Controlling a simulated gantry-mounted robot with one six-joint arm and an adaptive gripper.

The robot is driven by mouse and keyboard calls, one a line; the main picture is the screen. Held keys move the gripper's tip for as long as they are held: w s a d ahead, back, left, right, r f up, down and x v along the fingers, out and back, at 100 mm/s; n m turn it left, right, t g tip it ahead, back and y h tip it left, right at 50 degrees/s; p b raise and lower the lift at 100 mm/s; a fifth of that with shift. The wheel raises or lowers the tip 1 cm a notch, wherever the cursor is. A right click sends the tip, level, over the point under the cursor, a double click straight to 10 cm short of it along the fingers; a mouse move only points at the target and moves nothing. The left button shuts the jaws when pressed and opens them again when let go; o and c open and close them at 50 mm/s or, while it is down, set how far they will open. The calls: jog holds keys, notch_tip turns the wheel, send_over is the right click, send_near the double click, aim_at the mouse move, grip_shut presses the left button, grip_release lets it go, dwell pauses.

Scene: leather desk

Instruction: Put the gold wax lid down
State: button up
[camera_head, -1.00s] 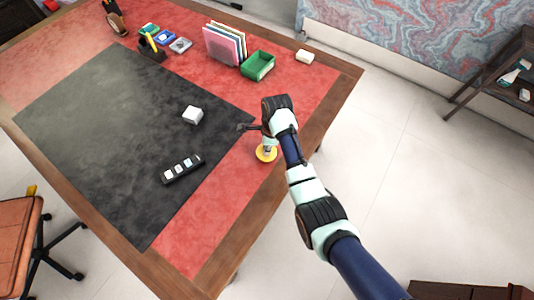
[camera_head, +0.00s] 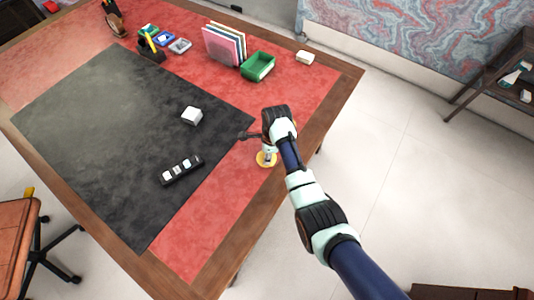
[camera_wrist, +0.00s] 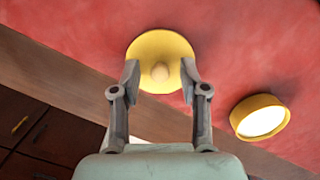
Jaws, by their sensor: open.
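The gold wax lid (camera_wrist: 160,44) is a round yellow disc with a small knob in its middle. In the wrist view it appears to lie flat on the red leather, near the wooden edge. My gripper (camera_wrist: 160,76) is open, with a finger on either side of the knob and a gap on both sides. A gold tin with white wax (camera_wrist: 260,117) stands apart to the right. In the head view a gold disc (camera_head: 266,161), seemingly the lid, shows just below my gripper (camera_head: 265,149), partly covered by it.
The desk's wooden border (camera_head: 215,268) runs close by. A black strip with pale squares (camera_head: 182,169) and a white block (camera_head: 191,116) lie on the dark mat (camera_head: 100,150). A green tray (camera_head: 258,66) stands farther back.

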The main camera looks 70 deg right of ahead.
notch_tip(320, 180, up, 12)
jog(key=s+p, duration=0.1)
jog(key=p, duration=0.2)
jog(key=shift+s+d+p, duration=0.2)
jog(key=shift+d+p, duration=0.05)
jog(key=shift+p, duration=0.05)
jog(key=shift+r, duration=0.1)
jog(key=w+a+r+n+t+h, duration=0.1)
jog(key=w+a+r+n+t, duration=0.1)
jog(key=w+a+r+n, duration=0.45)
jog(key=w+a+r+n+t+h, duration=0.1)
jog(key=w+a+n+t, duration=0.2)
jog(key=a+n, duration=0.6)
jog(key=w+a+r+n+t+h, duration=0.1)
jog(key=w+a+r+n+t, duration=0.3)
jog(key=a, duration=0.7)
jog(key=s+a+r+n+t+y, duration=0.1)
jog(key=s+a+r+n, duration=0.1)
jog(key=a+r+n, duration=0.2)
jog(key=s+a+r+n+t+y, duration=0.1)
jog(key=a+r+n, duration=0.4)
jog(key=a+n, duration=0.3)
jog(key=a, duration=0.3)
jog(key=shift+s, duration=0.4)
